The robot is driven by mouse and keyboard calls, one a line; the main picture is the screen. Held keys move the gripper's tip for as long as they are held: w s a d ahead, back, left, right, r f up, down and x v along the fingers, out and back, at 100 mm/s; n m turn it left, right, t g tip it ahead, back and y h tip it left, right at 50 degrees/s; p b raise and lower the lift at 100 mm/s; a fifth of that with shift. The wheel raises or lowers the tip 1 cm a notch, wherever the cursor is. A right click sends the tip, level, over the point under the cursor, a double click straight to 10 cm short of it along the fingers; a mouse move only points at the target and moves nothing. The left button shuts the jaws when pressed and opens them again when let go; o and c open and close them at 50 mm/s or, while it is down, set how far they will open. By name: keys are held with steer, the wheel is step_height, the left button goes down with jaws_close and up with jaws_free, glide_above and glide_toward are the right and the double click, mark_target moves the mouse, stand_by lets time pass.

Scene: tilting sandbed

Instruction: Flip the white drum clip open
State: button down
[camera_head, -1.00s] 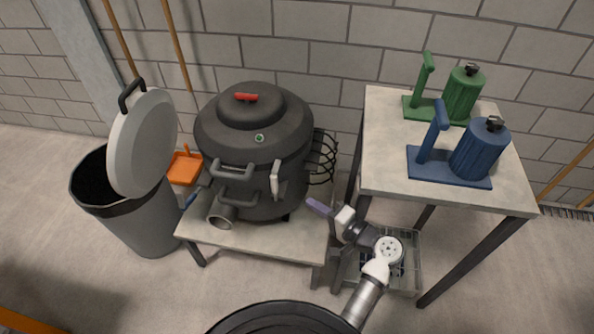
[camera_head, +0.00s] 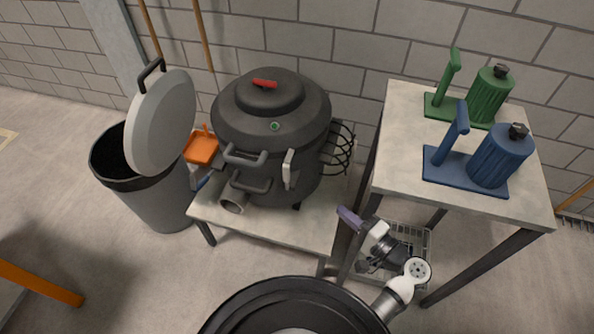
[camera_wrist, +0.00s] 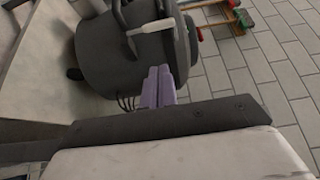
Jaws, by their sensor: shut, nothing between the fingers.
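The white drum clip (camera_head: 289,169) stands upright on the front right side of the dark grey drum (camera_head: 312,115), its top near the lid's edge. In the wrist view the clip (camera_wrist: 151,27) shows as a white bar on the drum's side (camera_wrist: 104,50). My gripper (camera_head: 343,213) is to the right of and lower than the clip, apart from it, by the right edge of the drum's table. Its purple fingers (camera_wrist: 158,86) are shut together and empty, pointing toward the drum in the wrist view. Whether the clip is latched is not clear.
The drum stands on a low table (camera_head: 270,225) with a black wire rack (camera_head: 338,150) at its right. A taller table (camera_head: 400,160) with a green dispenser (camera_head: 488,97) and a blue dispenser (camera_head: 496,158) stands right. A bin (camera_head: 150,200) with a raised lid is left.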

mark_target(287, 178)
steer(key=p+x, duration=0.4)
steer(key=x, duration=1.4)
steer(key=shift+a, duration=0.15)
steer(key=shift+f+b, duration=0.1)
steer(key=shift+b, duration=0.4)
steer(key=shift+s+b, duration=0.1)
steer(key=shift+b, duration=0.2)
steer(key=shift+s+n+b, duration=0.1)
steer(key=shift+n+b, duration=0.2)
steer(key=shift+b, duration=0.05)
